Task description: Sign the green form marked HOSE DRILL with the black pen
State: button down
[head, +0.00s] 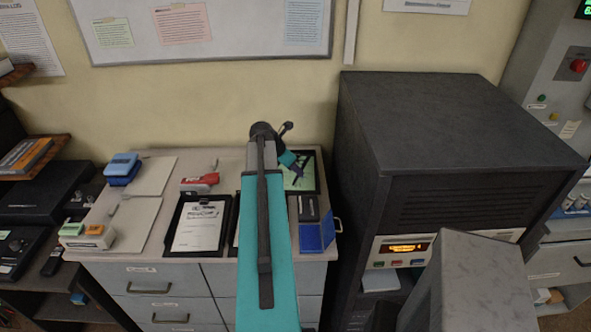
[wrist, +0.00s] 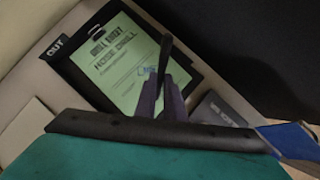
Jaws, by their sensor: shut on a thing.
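The green form (wrist: 125,62) marked HOSE DRILL lies in a black tray (wrist: 72,72) labelled OUT. In the head view the form (head: 305,170) shows at the back right of the counter, partly behind my arm. My gripper (wrist: 162,104) is shut on the black pen (wrist: 166,62), which extends from between the fingers over the form's right side. A small bluish mark shows on the form beside the pen. I cannot tell whether the pen's tip touches the paper. The gripper hides the form's lower right part.
An open blue case (head: 316,236) lies in front of the form. A tall dark cabinet (head: 455,130) bounds the right side.

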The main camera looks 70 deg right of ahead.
jog(key=shift+s+d+p, duration=0.4)
jog(key=shift+s+d, duration=0.15)
jog(key=shift+s, duration=0.15)
dwell(0.5)
jog(key=shift+s+f, duration=0.1)
jog(key=shift+s, duration=0.5)
dwell(0.4)
jog(key=shift+r+p, duration=0.9)
jog(key=shift+r, duration=2.65)
